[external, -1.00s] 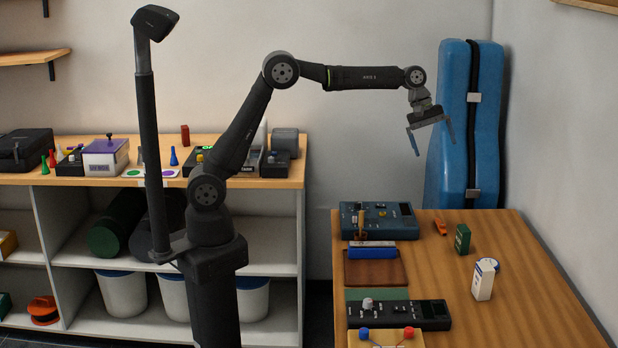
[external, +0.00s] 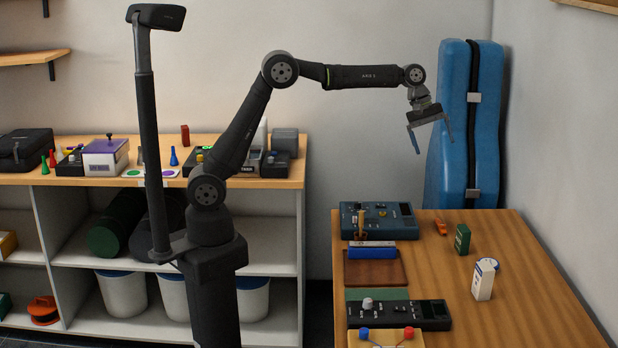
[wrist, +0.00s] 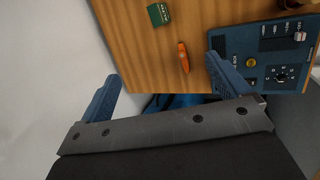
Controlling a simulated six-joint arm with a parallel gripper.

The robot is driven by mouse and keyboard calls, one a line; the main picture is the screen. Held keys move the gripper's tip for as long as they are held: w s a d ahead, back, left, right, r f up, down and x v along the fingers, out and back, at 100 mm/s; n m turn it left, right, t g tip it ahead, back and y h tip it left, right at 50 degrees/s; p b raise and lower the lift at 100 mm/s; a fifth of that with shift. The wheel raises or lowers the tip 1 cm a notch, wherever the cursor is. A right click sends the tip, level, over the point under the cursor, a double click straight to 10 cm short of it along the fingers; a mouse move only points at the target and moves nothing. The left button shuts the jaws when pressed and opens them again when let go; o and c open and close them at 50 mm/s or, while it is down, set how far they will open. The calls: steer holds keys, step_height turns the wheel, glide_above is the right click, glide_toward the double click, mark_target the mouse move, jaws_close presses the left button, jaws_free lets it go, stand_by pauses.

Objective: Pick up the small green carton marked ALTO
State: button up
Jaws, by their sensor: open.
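The small green carton (external: 462,239) stands upright on the wooden table, right of centre. My gripper (external: 430,138) is open and empty, high above the table's back edge, in front of the blue case. In the wrist view its blue fingers (wrist: 165,85) are spread wide, with nothing between them. The carton lies beyond the fingertips, well apart from them.
A white carton (external: 484,280) stands in front of the green one, with a blue-rimmed round item (external: 495,265) behind it. An orange object (external: 440,227) lies to its left. A blue instrument (external: 378,220) and a dark one (external: 400,315) fill the table's left side. The right side is clear.

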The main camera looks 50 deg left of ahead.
steer(key=shift+c, duration=0.9)
steer(key=m+t+y, duration=0.2)
steer(key=m, duration=1.4)
glide_toward(462, 228)
steer(key=x, duration=0.6)
steer(key=shift+w+a+f, duration=0.2)
steer(key=shift+f, duration=0.25)
steer(key=shift+d+x, duration=0.1)
steer(key=shift+x, duration=1.25)
steer(key=shift+d+x, duration=0.15)
steer(key=shift+x, duration=1.25)
steer(key=shift+r, duration=0.1)
steer(key=c, duration=1.1)
